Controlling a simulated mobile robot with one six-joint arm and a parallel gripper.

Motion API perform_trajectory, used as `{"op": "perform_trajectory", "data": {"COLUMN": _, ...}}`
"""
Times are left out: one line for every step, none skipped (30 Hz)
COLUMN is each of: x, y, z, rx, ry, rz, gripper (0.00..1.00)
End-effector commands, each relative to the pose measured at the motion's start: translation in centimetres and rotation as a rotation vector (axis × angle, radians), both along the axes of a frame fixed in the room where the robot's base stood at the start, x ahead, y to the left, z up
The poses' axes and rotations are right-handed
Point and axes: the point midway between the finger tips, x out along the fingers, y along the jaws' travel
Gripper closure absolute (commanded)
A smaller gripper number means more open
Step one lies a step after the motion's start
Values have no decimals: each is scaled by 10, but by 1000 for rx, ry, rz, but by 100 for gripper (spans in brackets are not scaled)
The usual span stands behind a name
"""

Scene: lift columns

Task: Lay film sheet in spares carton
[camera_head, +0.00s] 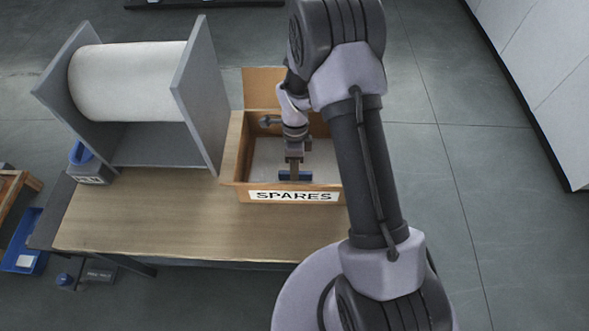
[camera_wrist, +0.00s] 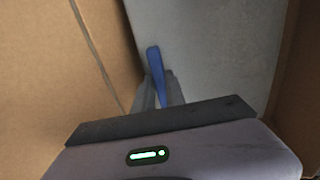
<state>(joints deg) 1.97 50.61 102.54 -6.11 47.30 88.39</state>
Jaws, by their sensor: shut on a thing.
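The film sheet is a pale grey sheet (camera_head: 265,158) spread inside the spares carton, an open brown box (camera_head: 237,190) with a SPARES label on its front. In the wrist view the sheet (camera_wrist: 225,55) fills the middle and right, between the carton's brown walls (camera_wrist: 60,60). A blue strip (camera_wrist: 154,60) stands at the sheet's left part. My gripper (camera_head: 294,172) is inside the carton, pointing down, shut on this blue strip. The wrist view shows the fingertips (camera_wrist: 160,95) on either side of it. Whether the sheet rests on the carton floor cannot be told.
A grey stand with a large white roll (camera_head: 125,80) is left of the carton on the wooden table (camera_head: 165,220). A small grey and blue box (camera_head: 88,165) is at the table's left end. The table front is clear. A blue bin (camera_head: 22,250) is at far left.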

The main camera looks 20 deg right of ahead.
Motion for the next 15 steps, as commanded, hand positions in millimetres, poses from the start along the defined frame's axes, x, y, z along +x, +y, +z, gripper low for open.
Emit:
{"op": "perform_trajectory", "data": {"x": 0, "y": 0, "z": -2, "rx": 0, "ry": 0, "rz": 0, "gripper": 100}}
{"op": "perform_trajectory", "data": {"x": 0, "y": 0, "z": -3, "rx": 0, "ry": 0, "rz": 0, "gripper": 100}}
{"op": "perform_trajectory", "data": {"x": 0, "y": 0, "z": -5, "rx": 0, "ry": 0, "rz": 0, "gripper": 100}}
{"op": "perform_trajectory", "data": {"x": 0, "y": 0, "z": -4, "rx": 0, "ry": 0, "rz": 0, "gripper": 79}}
{"op": "perform_trajectory", "data": {"x": 0, "y": 0, "z": -3, "rx": 0, "ry": 0, "rz": 0, "gripper": 73}}
{"op": "perform_trajectory", "data": {"x": 0, "y": 0, "z": -3, "rx": 0, "ry": 0, "rz": 0, "gripper": 65}}
{"op": "perform_trajectory", "data": {"x": 0, "y": 0, "z": -3, "rx": 0, "ry": 0, "rz": 0, "gripper": 63}}
{"op": "perform_trajectory", "data": {"x": 0, "y": 0, "z": -3, "rx": 0, "ry": 0, "rz": 0, "gripper": 63}}
{"op": "perform_trajectory", "data": {"x": 0, "y": 0, "z": -3, "rx": 0, "ry": 0, "rz": 0, "gripper": 63}}
{"op": "perform_trajectory", "data": {"x": 0, "y": 0, "z": -3, "rx": 0, "ry": 0, "rz": 0, "gripper": 63}}
{"op": "perform_trajectory", "data": {"x": 0, "y": 0, "z": -3, "rx": 0, "ry": 0, "rz": 0, "gripper": 63}}
{"op": "perform_trajectory", "data": {"x": 0, "y": 0, "z": -3, "rx": 0, "ry": 0, "rz": 0, "gripper": 63}}
{"op": "perform_trajectory", "data": {"x": 0, "y": 0, "z": -3, "rx": 0, "ry": 0, "rz": 0, "gripper": 63}}
{"op": "perform_trajectory", "data": {"x": 0, "y": 0, "z": -3, "rx": 0, "ry": 0, "rz": 0, "gripper": 63}}
{"op": "perform_trajectory", "data": {"x": 0, "y": 0, "z": -2, "rx": 0, "ry": 0, "rz": 0, "gripper": 63}}
